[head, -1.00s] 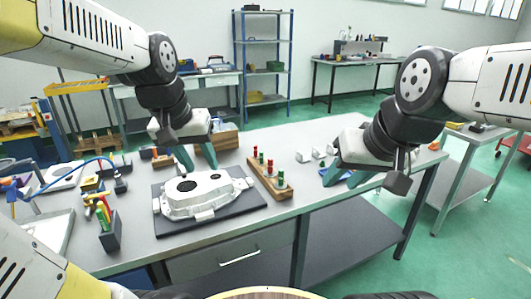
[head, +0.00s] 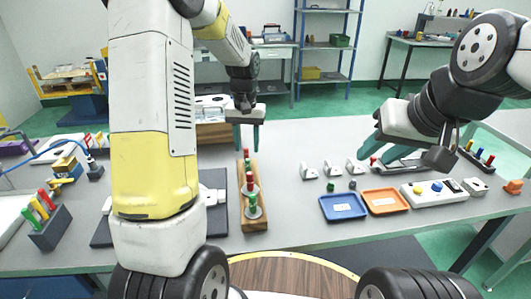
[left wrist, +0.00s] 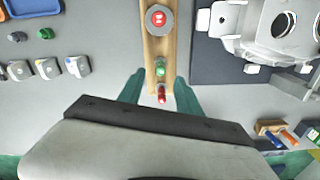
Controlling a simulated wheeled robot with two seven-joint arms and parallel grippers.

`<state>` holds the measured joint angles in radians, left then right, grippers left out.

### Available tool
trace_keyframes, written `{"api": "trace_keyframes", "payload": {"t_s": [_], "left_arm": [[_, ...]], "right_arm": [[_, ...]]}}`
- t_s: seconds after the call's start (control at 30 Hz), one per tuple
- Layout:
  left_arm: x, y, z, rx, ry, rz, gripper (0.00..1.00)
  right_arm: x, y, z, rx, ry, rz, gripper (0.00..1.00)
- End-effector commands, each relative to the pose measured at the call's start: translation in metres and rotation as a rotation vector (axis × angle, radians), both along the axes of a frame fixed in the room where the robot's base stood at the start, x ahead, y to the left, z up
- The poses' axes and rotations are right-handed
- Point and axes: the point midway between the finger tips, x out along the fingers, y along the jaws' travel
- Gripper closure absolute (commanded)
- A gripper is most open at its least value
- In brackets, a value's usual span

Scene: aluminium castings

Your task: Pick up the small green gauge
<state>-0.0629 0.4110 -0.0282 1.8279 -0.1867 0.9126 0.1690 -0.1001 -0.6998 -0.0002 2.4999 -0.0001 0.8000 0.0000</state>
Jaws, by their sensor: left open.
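The small green gauge (head: 248,164) stands in a wooden rack (head: 256,222), between the small red gauge (head: 246,153) and a larger red gauge (head: 250,178) with a metal collar. In the left wrist view the small green gauge (left wrist: 160,68) lies between my fingertips, with clear gaps on both sides. My left gripper (head: 246,147) is open and empty, pointing down over the rack's far end. The left wrist view shows its two teal fingers (left wrist: 160,78) straddling the rack. My right gripper (head: 390,160) is open over the right part of the table.
A larger green gauge (head: 252,200) stands at the rack's near end. A blue tray (head: 343,214), an orange tray (head: 386,209) and several white blocks lie to the right. A white casting on a dark mat (left wrist: 228,70) lies beside the rack, largely hidden in the head view by my arm.

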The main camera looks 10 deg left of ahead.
Motion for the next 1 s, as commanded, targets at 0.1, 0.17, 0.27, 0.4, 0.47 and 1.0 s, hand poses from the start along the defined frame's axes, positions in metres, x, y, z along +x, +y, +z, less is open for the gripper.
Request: {"api": "trace_keyframes", "payload": {"t_s": [0.1,0.17,0.27,0.4,0.47,1.0], "left_arm": [[0.001,0.001,-0.009,0.002,0.007,0.001,0.59],[0.001,0.001,-0.016,0.003,0.009,0.001,0.59],[0.0,0.001,-0.027,0.002,0.009,0.001,0.59],[0.001,0.002,-0.044,0.002,0.009,0.001,0.59],[0.001,0.003,-0.054,0.002,0.009,0.001,0.59],[0.002,0.004,-0.081,0.002,0.005,0.0,0.71]], "right_arm": [[0.0,0.0,0.0,0.0,0.0,0.0,0.64],[0.0,0.0,0.0,0.0,0.0,0.0,0.64],[0.0,0.0,0.0,0.0,0.0,0.0,0.64],[0.0,0.0,0.0,0.0,0.0,0.0,0.64],[0.0,0.0,0.0,0.0,0.0,0.0,0.64],[0.0,0.0,0.0,0.0,0.0,0.0,0.64]]}}
